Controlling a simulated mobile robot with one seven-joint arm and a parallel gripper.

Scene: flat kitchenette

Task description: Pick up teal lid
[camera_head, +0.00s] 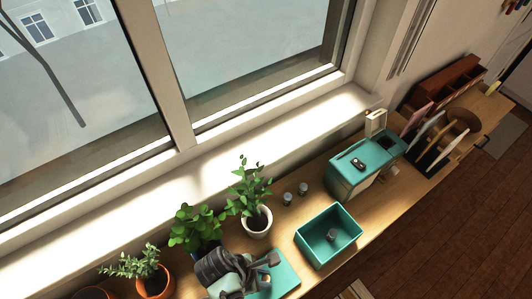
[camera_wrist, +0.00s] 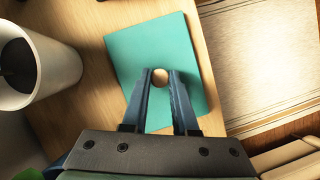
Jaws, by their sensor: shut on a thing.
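The teal lid (camera_wrist: 150,42) is a flat square panel with a small round pale knob (camera_wrist: 160,79) near its middle. In the wrist view my gripper (camera_wrist: 161,73) has its two blue fingers on either side of the knob, shut on it. In the head view the lid (camera_head: 286,279) is at the bottom centre, partly hidden by my gripper (camera_head: 268,265) and arm. It appears level over the wooden counter; I cannot tell whether it touches the surface.
An open teal box (camera_head: 313,247) with a small grey item inside stands to the right. A white-potted plant (camera_head: 256,222) is close behind my gripper. Two small jars (camera_head: 295,192) and a teal-topped cabinet (camera_head: 346,177) stand farther along. The counter's front edge is nearby.

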